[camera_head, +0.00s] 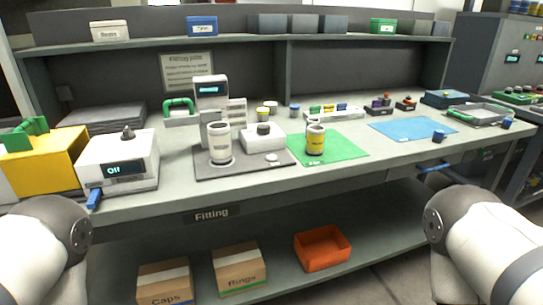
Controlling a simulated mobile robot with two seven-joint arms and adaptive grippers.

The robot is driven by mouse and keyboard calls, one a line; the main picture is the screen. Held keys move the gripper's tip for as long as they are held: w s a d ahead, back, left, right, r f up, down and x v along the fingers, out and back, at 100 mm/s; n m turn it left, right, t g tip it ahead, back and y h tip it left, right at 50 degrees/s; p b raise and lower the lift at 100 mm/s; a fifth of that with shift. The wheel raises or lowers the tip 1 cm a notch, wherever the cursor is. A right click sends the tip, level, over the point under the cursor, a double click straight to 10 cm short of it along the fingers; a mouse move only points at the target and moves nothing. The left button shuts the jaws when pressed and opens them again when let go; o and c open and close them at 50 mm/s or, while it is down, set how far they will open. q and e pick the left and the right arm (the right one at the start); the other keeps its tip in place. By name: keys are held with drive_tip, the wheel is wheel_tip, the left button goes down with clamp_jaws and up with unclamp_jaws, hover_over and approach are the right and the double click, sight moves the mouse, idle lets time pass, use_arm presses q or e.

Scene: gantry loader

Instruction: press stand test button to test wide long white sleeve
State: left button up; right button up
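A wide white sleeve (219,143) stands upright at the left of a dark grey base plate (205,171) on the bench. Behind it rises a pale test stand with a lit display (209,91); the display's text is too small to read. A small pale round button-like disc (272,157) lies at the plate's front right. I cannot tell for sure which is the stand's test button. My arms enter at the lower left and lower right, well apart from the stand. Neither gripper can be made out.
A yellow-and-white cylinder (315,139) stands on a green mat (340,147) to the right. A blue mat (412,128) lies farther right. A white machine (118,162) and a yellow box (45,155) stand left. An orange bin (322,249) and cardboard boxes (239,269) sit below.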

clamp_jaws()
idle(1.2)
